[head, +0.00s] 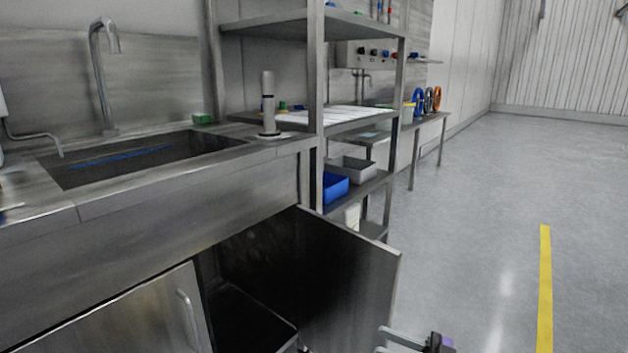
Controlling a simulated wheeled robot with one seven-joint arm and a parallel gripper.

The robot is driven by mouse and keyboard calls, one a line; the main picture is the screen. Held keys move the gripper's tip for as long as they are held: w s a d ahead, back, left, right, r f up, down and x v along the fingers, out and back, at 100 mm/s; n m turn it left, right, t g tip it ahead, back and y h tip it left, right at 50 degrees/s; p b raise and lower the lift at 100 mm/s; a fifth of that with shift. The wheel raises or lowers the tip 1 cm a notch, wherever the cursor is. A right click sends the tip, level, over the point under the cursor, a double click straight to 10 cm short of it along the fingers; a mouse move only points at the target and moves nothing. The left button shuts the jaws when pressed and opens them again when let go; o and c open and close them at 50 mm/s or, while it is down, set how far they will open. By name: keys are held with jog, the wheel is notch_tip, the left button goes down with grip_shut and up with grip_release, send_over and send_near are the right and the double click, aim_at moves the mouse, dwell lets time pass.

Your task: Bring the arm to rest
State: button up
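My gripper (381,340) shows only in part at the bottom edge of the head view, right of centre. Its two pale fingers point left and stand apart, with nothing seen between them. Its dark body, with a purple patch, is cut off by the frame. The gripper appears just in front of the lower right corner of an open cabinet door (350,275). I cannot tell whether they touch. The rest of my arm is out of view.
The door stands open from the cabinet under a steel sink counter (180,195); a second door (130,318) is shut. Steel shelves (317,90) with a blue bin (334,187) stand behind. Grey floor (480,230) with a yellow line (545,285) is clear at right.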

jog(key=s+a+f+m+t, duration=0.3)
jog(key=s+a+t, duration=0.35)
jog(key=a, duration=0.25)
jog(key=s+a+f+m+t+h, duration=0.1)
jog(key=s+m+t+h, duration=0.8)
jog(key=s+d+r+m+g+h, duration=0.15)
jog(key=s+d+h, duration=0.3)
jog(key=s, duration=0.55)
jog(key=s+d+r+m+g+h, duration=0.1)
jog(key=s+d+r+g+h, duration=0.3)
jog(key=s, duration=0.6)
jog(key=s+d+m+g+h, duration=0.1)
jog(key=s+d+m+h, duration=0.15)
jog(key=s+d, duration=0.6)
notch_tip(320, 180, up, 38)
jog(key=s+a+n+p, duration=0.1)
jog(key=a+p, duration=0.1)
jog(key=p, duration=3.6)
jog(key=shift+s+a+p, duration=0.25)
jog(key=shift+s+p, duration=0.1)
